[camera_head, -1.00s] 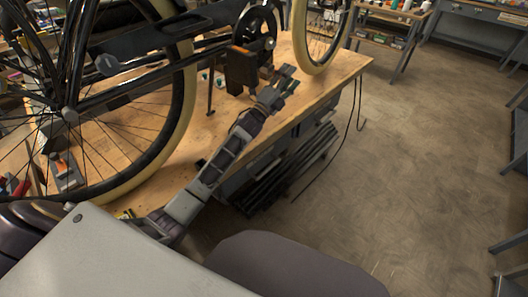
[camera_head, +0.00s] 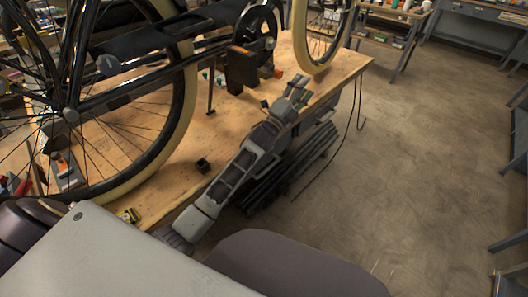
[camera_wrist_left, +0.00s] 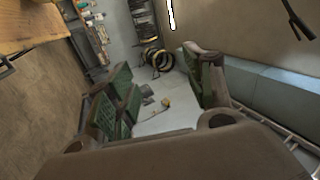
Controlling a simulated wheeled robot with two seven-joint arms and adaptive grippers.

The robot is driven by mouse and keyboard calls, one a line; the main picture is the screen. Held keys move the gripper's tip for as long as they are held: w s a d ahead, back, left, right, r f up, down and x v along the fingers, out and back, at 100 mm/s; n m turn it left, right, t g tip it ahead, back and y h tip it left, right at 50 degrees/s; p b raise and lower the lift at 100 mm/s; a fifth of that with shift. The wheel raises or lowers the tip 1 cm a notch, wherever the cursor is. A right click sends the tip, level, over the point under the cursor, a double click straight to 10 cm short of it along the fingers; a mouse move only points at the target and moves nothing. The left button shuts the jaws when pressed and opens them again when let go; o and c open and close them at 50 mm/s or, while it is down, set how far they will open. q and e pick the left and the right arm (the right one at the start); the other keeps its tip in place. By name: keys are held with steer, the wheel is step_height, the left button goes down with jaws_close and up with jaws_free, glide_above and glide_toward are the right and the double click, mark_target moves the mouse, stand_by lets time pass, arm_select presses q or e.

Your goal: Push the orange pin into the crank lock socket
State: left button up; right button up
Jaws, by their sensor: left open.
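A dark upright block (camera_head: 241,71) stands on the wooden bench beside the crank, with an orange patch on its top. A small orange piece (camera_head: 278,73), which looks like the orange pin, shows at the block's right side; I cannot tell how deep it sits. The socket opening itself is not discernible. My left gripper (camera_head: 299,88) is open over the bench's front edge, below and right of the orange piece and apart from it. In the left wrist view its green-padded fingers (camera_wrist_left: 165,98) are spread with nothing between them. My right gripper is out of view.
The trike frame's wheels (camera_head: 187,95) and dark tubes fill the left and back of the bench (camera_head: 335,78). A small black part (camera_head: 203,165) and a yellow item (camera_head: 128,215) lie near the front edge. The floor to the right is open.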

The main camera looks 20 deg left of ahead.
arm_select(q)
steer(key=s+a+f+n+g+y+p, duration=0.2)
steer(key=s+f+n+y+p, duration=0.1)
steer(key=s+f+n, duration=0.4)
steer(key=s+a+f+n+g+y+p, duration=0.1)
steer(key=s+a+f+n+y+p, duration=0.2)
steer(key=s+f+n, duration=0.4)
steer(key=shift+s+a+f+n+g+y+p, duration=0.25)
steer(key=shift+s+n+g+y+p, duration=0.45)
steer(key=shift+s+n, duration=2.25)
steer(key=shift+w+n+t, duration=0.25)
steer(key=shift+t, duration=0.05)
